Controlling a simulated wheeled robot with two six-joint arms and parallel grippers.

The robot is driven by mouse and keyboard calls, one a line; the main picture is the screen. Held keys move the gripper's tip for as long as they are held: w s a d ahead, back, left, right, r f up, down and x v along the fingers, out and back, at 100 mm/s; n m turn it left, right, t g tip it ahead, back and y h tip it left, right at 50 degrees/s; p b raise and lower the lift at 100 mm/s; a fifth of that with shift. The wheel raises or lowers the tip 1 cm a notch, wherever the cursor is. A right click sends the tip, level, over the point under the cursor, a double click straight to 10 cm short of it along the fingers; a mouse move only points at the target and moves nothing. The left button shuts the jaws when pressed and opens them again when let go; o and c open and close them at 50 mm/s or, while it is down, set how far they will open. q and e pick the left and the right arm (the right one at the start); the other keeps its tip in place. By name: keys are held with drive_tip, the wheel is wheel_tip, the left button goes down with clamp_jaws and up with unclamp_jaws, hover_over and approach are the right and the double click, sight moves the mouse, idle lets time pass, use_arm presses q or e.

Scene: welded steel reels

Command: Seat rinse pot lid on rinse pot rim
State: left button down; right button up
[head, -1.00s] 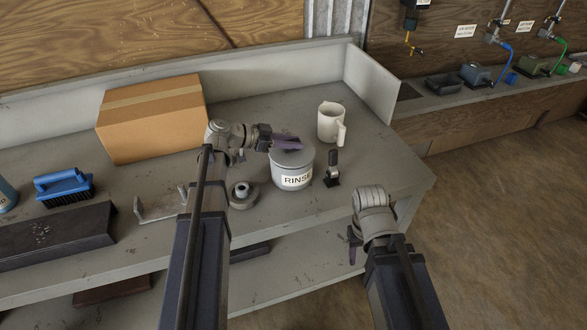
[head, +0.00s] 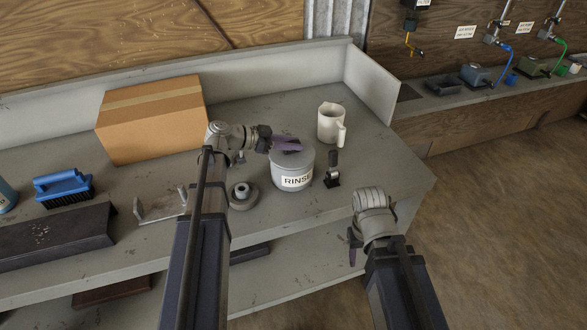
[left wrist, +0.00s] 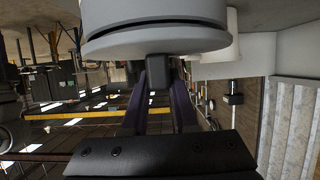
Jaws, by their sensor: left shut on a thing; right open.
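The grey rinse pot (head: 292,182), labelled RINSE, stands upright on the bench. Its grey round lid (head: 294,160) is over the pot's mouth. In the left wrist view, which is upside down, the lid (left wrist: 158,43) shows next to the pot (left wrist: 155,12) with a dark gap line between them. I cannot tell whether the lid touches the rim all round. My left gripper (head: 288,146) is shut on the lid's dark knob (left wrist: 158,72), between its purple fingers. My right gripper (head: 354,248) is open and empty, in front of the bench edge.
A cream jug (head: 331,123) stands behind the pot to the right. A small black-handled tool (head: 332,172) stands close right of the pot, and a round grey reel-like part (head: 242,195) is at its left. A cardboard box (head: 152,118) is further left. The bench's right front is clear.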

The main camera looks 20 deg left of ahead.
use_arm(q)
drive_tip(key=shift+f+b, duration=0.35)
drive_tip(key=shift+f, duration=0.05)
idle(0.4)
drive_tip(key=c, duration=0.6)
unclamp_jaws()
drive_tip(key=o, duration=0.6)
